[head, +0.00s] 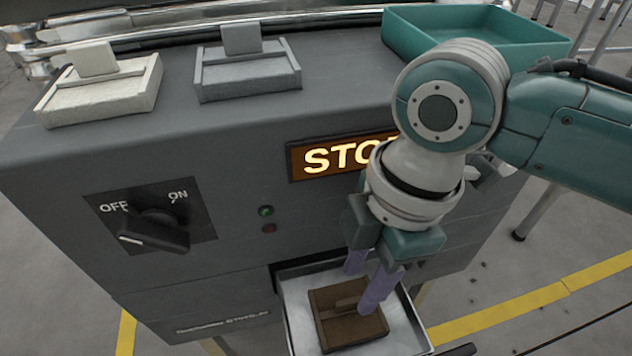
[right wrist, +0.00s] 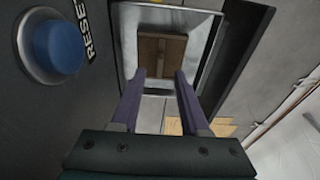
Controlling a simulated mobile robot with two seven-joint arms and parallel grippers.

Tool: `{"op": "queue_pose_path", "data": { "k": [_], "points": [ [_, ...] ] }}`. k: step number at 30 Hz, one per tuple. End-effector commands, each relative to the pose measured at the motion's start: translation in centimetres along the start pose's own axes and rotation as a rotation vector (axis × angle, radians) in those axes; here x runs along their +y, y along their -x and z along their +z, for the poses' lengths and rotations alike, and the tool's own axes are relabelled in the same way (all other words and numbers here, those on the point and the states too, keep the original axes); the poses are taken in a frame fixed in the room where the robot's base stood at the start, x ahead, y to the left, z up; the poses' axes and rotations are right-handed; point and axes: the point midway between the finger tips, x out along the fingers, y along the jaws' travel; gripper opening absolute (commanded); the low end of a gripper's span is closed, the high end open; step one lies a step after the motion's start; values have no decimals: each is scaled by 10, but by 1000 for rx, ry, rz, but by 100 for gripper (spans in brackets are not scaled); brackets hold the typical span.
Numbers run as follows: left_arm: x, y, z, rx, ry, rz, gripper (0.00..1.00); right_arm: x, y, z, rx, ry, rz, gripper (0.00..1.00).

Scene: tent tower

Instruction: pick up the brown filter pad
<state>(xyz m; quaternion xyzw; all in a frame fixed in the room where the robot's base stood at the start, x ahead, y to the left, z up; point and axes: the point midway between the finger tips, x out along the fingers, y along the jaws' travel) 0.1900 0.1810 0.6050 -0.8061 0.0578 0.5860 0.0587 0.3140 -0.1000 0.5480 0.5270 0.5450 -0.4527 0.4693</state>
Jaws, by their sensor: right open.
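The brown filter pad (head: 350,322) lies in an open white-lined drawer (head: 298,318) at the front of the grey machine. It is square with a raised grip bar across its middle. It also shows in the right wrist view (right wrist: 160,52), beyond the fingertips. My right gripper (head: 364,284) is open above the drawer, its two purple fingers pointing down, close to the pad's far and right side. In the right wrist view its fingers (right wrist: 160,76) are apart with nothing between them. My left gripper is not in view.
A rotary switch (head: 155,231), a lit STOP sign (head: 330,158) and a blue reset button (right wrist: 55,47) are on the machine's front.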

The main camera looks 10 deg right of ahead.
Motion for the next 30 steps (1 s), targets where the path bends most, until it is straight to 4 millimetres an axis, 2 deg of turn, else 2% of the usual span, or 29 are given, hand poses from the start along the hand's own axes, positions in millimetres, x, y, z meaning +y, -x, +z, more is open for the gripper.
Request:
{"op": "queue_pose_path", "data": {
  "k": [1, 3, 7, 15, 27, 30],
  "points": [
    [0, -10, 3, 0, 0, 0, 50, -1, -13, 0, 1, 0, -2, 45],
    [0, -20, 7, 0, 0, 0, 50, -1, -25, -1, 1, 0, -3, 45],
    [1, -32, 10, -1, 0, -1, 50, -2, -43, -1, -2, 0, -2, 45],
    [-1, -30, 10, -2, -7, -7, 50, -1, -43, -2, -1, 0, 0, 44],
    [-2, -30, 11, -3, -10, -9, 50, -1, -43, -2, -1, 0, 0, 0],
    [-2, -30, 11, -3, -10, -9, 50, -1, -43, -2, -1, 0, -1, 0]
  ]
}}
